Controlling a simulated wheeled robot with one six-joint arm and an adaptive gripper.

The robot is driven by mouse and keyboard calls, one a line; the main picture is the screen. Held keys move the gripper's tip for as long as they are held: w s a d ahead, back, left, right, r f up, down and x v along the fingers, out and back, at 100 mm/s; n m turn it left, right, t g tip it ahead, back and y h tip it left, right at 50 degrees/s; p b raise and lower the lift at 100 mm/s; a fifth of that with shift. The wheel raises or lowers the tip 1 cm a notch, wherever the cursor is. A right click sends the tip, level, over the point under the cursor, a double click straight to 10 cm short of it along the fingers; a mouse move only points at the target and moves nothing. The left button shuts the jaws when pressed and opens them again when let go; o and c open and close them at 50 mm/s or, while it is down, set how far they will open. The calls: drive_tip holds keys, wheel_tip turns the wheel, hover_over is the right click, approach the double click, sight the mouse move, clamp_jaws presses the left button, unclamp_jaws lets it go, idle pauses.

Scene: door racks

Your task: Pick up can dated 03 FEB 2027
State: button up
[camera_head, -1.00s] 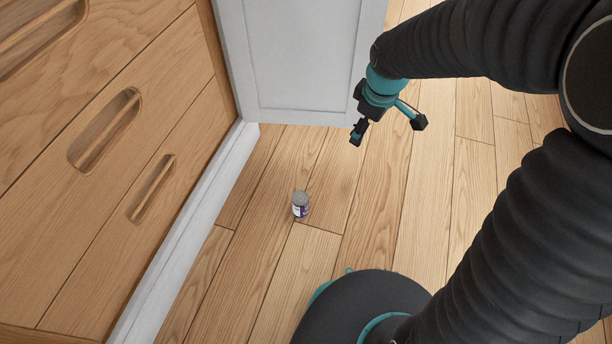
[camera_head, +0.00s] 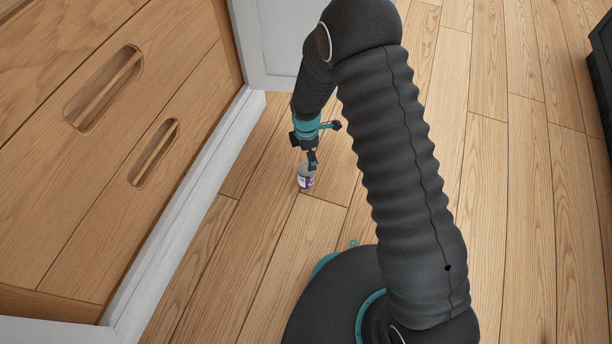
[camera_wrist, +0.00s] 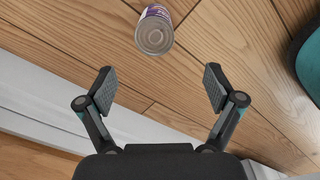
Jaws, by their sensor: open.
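A small can (camera_head: 305,180) with a white and purple label stands on the wooden floor in the head view, its top partly hidden behind my gripper. Its date cannot be read. In the wrist view the can (camera_wrist: 155,32) shows its round metal end and a strip of purple label, beyond my fingertips at the top of the picture. My gripper (camera_wrist: 158,88) is open and empty, with its two fingers wide apart. In the head view my gripper (camera_head: 312,160) is over the can, pointing down. I cannot tell whether they touch there; the wrist view shows a gap.
A wooden drawer cabinet (camera_head: 60,215) with recessed handles stands at the left, with a pale plinth (camera_head: 190,205) along its foot. A light grey door panel (camera_head: 275,40) is at the back. A dark object (camera_head: 603,75) is at the right edge. The floor around the can is clear.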

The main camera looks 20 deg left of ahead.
sight(306, 170)
wheel_tip(306, 170, down, 8)
drive_tip(key=shift+f+b, duration=0.1)
drive_tip(key=shift+b, duration=0.25)
drive_tip(key=shift+w+a+f+b, duration=0.1)
drive_tip(key=shift+w+f+b, duration=0.1)
drive_tip(key=shift+f, duration=1.1)
drive_tip(key=shift+w+a+f+b, duration=0.1)
drive_tip(key=shift+w+f, duration=0.1)
drive_tip(key=shift+f, duration=1.05)
drive_tip(key=c, duration=1.5)
drive_tip(key=shift+r, duration=0.1)
